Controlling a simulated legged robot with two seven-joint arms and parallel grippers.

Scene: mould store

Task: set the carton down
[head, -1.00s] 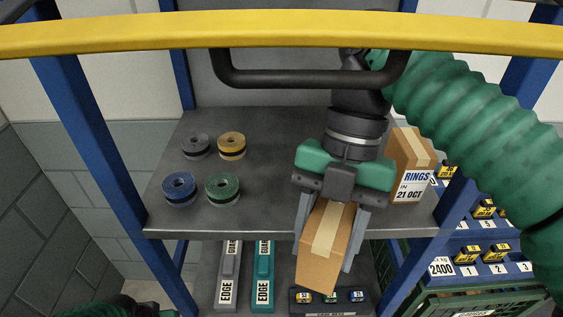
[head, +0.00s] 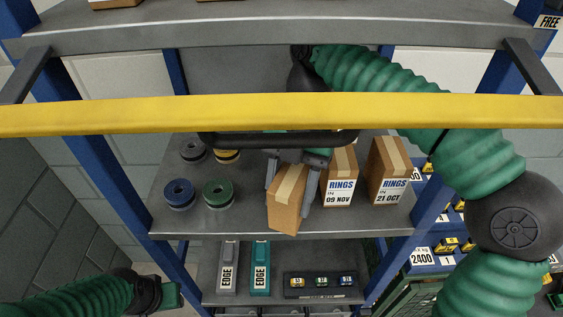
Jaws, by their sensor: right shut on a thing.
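My right gripper (head: 288,196) is shut on a plain brown carton with a pale tape strip (head: 286,208), one finger on each side. The carton hangs slightly tilted at the front of the grey middle shelf (head: 235,225). Its lower end shows close to the shelf's front edge; I cannot tell whether it touches. A yellow bar and a black handle hide much of the gripper's body. My left arm comes in at the lower left; its gripper (head: 171,294) shows only partly, and its fingers cannot be made out.
To the right stand a carton marked RINGS 09 NOV (head: 340,178) and one marked 21 OCT (head: 390,172). Several tape-like rolls, one green (head: 218,192), sit at left. The yellow bar (head: 280,113) crosses in front. Below are two EDGE blocks (head: 260,268) and a black tray (head: 322,293).

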